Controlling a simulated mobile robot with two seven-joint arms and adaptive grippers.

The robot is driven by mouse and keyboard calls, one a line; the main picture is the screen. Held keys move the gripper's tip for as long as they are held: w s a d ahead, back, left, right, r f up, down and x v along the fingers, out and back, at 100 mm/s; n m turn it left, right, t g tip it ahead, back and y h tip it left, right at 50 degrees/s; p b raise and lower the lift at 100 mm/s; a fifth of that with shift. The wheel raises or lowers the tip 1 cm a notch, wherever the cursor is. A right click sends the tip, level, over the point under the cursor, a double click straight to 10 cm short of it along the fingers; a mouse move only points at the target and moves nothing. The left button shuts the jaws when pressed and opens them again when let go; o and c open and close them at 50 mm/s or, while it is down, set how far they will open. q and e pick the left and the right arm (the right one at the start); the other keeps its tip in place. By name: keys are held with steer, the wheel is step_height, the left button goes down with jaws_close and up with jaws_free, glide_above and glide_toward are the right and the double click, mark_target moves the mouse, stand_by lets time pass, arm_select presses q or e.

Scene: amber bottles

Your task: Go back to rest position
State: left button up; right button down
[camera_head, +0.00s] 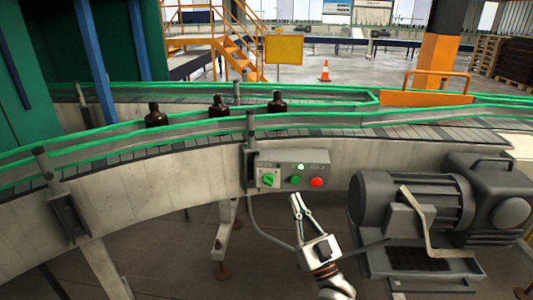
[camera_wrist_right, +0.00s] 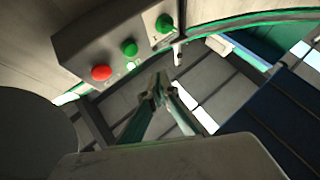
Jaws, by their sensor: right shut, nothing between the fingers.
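My right gripper (camera_head: 297,199) is shut and empty. It points up in the head view, just below the grey control box (camera_head: 300,159) and apart from it. The box has a green rotary switch (camera_head: 268,179), a green button (camera_head: 295,180) and a red button (camera_head: 316,182). In the right wrist view the shut fingertips (camera_wrist_right: 159,90) are at the middle, with the red button (camera_wrist_right: 101,73), green button (camera_wrist_right: 129,49) and rotary switch (camera_wrist_right: 164,23) above them. My left gripper is not in view.
The curved conveyor (camera_head: 150,178) with green rails carries amber bottles (camera_head: 156,115), (camera_head: 219,106), (camera_head: 277,102). A grey motor (camera_head: 412,200) stands right of my gripper. Yellow stairs (camera_head: 232,50) and an orange cone (camera_head: 325,70) are far behind.

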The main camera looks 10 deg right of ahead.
steer(key=s+a+f+n+g+h+p, duration=0.1)
steer(key=s+a+f+g+h+p, duration=0.15)
steer(key=s+f+g, duration=1.2)
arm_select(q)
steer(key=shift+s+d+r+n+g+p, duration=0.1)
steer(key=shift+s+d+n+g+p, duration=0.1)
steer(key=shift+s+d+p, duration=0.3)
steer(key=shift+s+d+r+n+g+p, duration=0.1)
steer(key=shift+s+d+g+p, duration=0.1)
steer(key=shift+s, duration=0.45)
arm_select(e)
steer(key=s+d+f+h, duration=0.1)
steer(key=s+d+f, duration=0.2)
steer(key=s+f, duration=1)
steer(key=s+t, duration=0.1)
steer(key=s, duration=0.2)
steer(key=shift+s+f, duration=0.15)
steer(key=shift+s, duration=0.15)
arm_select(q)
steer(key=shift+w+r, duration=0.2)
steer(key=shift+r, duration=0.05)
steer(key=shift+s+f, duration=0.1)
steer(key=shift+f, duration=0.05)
